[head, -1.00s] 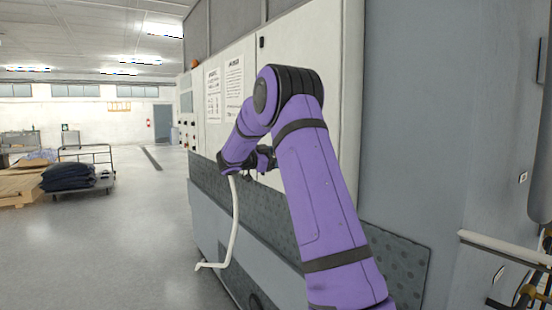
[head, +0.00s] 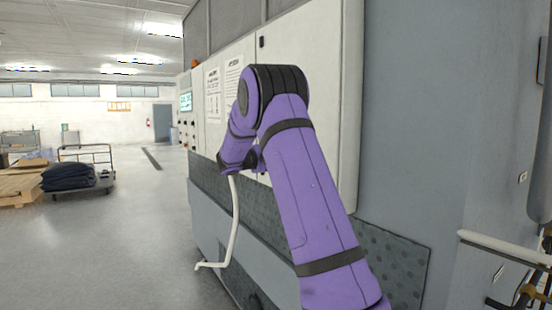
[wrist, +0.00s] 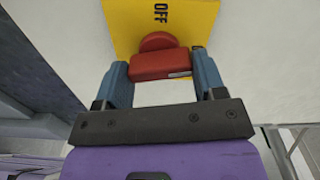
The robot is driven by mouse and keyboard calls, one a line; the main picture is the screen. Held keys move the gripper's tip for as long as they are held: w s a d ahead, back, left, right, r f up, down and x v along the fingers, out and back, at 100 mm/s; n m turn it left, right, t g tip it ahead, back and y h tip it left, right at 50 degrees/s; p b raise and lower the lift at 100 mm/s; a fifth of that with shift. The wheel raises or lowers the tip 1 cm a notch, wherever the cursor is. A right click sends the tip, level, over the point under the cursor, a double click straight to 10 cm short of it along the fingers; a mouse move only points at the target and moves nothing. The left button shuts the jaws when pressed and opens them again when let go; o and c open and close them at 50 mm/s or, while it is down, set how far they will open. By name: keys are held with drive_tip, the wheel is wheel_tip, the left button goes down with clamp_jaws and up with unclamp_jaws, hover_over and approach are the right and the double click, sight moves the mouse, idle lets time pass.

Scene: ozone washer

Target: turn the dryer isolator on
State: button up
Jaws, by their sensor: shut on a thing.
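In the wrist view, a red switch handle (wrist: 162,64) sits on a yellow plate (wrist: 205,22) marked OFF in sideways letters. The plate is on a pale panel. My gripper (wrist: 161,72) has its two blue fingers on either side of the red handle, shut on its ends. The handle lies across the picture between the fingers, with a rounded red part beyond it. In the head view, my arm hides the gripper and the switch.
Pale cabinet doors (head: 300,65) with printed notices (head: 213,95) stand behind my arm. A lit screen (head: 186,102) is at the cabinet's far end. The floor (head: 110,235) at left is clear; a loaded cart (head: 70,178) stands farther back.

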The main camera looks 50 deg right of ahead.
drive_tip(key=shift+m, duration=1.1)
drive_tip(key=shift+f, duration=0.1)
drive_tip(key=o, duration=0.9)
drive_tip(key=shift+a, duration=0.1)
drive_tip(key=v, duration=1)
drive_tip(key=shift+a, duration=0.35)
drive_tip(key=shift+w, duration=0.1)
